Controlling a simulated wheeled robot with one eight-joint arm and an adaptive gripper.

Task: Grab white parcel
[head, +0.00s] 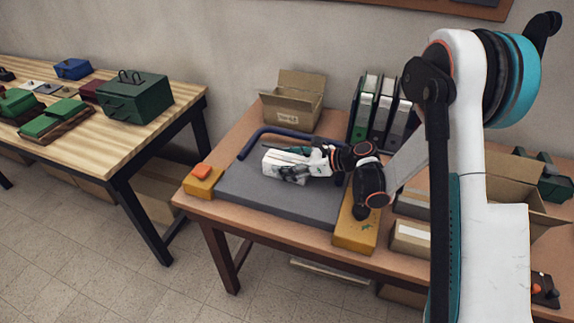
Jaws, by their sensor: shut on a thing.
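The white parcel (272,163) is a small white block at the left end of my gripper, over the dark grey mat (245,189) on the brown table. My gripper (290,168) reaches in from the right and is shut on the parcel. The fingers cover the parcel's right part. I cannot tell whether the parcel rests on the mat or hangs just above it.
A dark blue bar (262,133) curves behind the mat. An open cardboard box (293,103) and several binders (379,108) stand at the back. Yellow blocks (203,183) flank the mat, the left one with an orange piece on top. A wooden workbench (110,125) stands left.

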